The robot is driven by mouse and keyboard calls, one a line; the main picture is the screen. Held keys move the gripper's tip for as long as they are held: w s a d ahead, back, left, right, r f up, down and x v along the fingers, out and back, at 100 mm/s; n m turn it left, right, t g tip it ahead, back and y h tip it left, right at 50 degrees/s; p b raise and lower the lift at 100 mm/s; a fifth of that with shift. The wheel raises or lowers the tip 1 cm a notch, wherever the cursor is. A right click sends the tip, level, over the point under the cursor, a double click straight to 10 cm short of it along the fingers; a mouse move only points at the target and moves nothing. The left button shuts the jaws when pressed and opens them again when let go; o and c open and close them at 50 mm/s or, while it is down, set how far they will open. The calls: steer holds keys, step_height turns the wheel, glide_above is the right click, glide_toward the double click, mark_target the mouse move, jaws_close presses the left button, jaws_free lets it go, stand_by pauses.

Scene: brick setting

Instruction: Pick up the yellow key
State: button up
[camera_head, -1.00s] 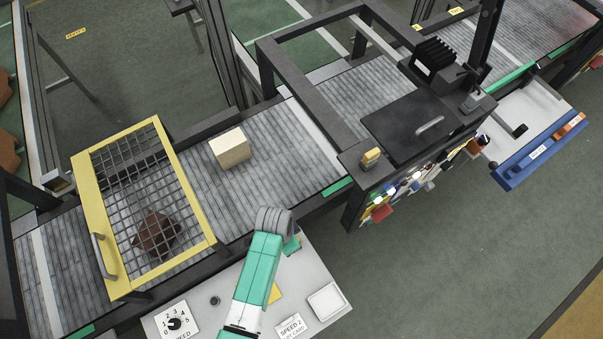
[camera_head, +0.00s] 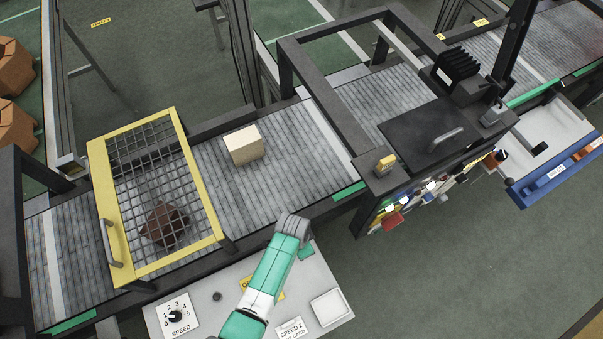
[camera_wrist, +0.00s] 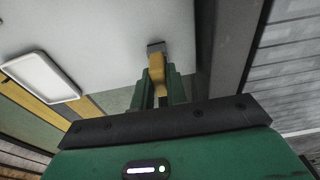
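In the wrist view a small yellow piece, which looks like the yellow key (camera_wrist: 157,68), stands between the two green fingers of my gripper (camera_wrist: 161,88). A dark piece shows at its far end, against the pale control panel (camera_wrist: 105,30). The fingers sit close on both sides of it, and my gripper appears shut on it. Whether it is still in the panel is not clear. In the head view my gripper (camera_head: 306,253) is low over the right part of the control panel (camera_head: 235,305); my arm hides the key there.
A conveyor (camera_head: 285,165) runs behind the panel, carrying a tan box (camera_head: 243,146). A yellow mesh guard (camera_head: 110,215) covers a brown object at left. A dark-framed machine (camera_head: 425,130) stands at right. The panel bears a speed dial (camera_head: 175,315) and a white tray (camera_head: 331,307).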

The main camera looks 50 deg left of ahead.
jaws_close()
step_height(320, 180, up, 10)
steer(key=shift+r+p, duration=0.1)
steer(key=shift+p, duration=0.6)
